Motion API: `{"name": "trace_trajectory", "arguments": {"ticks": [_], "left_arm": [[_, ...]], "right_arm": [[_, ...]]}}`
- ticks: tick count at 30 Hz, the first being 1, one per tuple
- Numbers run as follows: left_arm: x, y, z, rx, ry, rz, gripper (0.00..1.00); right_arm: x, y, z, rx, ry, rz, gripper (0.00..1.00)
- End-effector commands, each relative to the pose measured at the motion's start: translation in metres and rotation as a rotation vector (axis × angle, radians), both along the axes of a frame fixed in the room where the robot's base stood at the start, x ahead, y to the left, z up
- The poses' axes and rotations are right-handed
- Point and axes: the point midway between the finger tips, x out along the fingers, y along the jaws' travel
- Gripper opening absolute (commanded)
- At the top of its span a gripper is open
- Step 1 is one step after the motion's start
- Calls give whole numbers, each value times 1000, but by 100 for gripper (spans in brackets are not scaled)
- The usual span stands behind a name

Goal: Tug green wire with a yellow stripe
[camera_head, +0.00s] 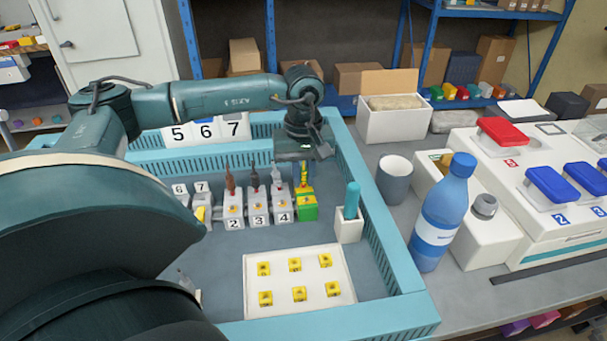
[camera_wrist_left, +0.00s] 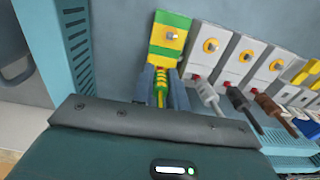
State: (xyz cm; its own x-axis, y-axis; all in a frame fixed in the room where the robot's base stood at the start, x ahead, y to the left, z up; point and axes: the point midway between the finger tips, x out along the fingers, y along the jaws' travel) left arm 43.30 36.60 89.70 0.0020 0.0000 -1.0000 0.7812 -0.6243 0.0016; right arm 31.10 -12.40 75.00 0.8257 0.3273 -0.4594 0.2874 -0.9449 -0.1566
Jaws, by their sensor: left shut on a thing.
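The green wire with a yellow stripe (camera_head: 304,176) stands up from the green and yellow socket box (camera_head: 305,207), at the right end of a row of boxes in the teal-walled tray. My left gripper (camera_head: 305,168) reaches down over it from above, shut on the wire. In the left wrist view the wire (camera_wrist_left: 161,84) lies between the two fingers (camera_wrist_left: 161,90), just beside the green and yellow box (camera_wrist_left: 170,38). The wire still meets the box there. My right gripper does not show.
Grey boxes with brown, dark and grey wires, such as box 4 (camera_head: 281,214), stand close left of the green one. A white plate (camera_head: 292,285) with yellow sockets lies in front. A white holder (camera_head: 349,228) stands right. A blue bottle (camera_head: 443,215) is outside the tray.

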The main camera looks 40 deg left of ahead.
Motion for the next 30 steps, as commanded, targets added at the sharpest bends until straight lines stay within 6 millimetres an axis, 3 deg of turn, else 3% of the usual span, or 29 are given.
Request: {"name": "trace_trajectory", "arguments": {"ticks": [2, 3, 12, 17, 24, 30], "left_arm": [[0, 0, 0, 0, -1, 0, 0], [0, 0, 0, 1, -1, 0, 16], [0, 0, -1, 1, 1, 0, 40], [0, 0, -1, 0, 1, 0, 40], [0, 0, -1, 0, 2, 0, 58], [0, 0, -1, 0, 2, 0, 58]], "right_arm": [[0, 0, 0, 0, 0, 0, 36], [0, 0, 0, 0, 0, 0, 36], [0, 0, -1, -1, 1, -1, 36], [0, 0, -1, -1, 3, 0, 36], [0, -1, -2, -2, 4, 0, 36], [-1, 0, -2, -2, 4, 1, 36]]}}
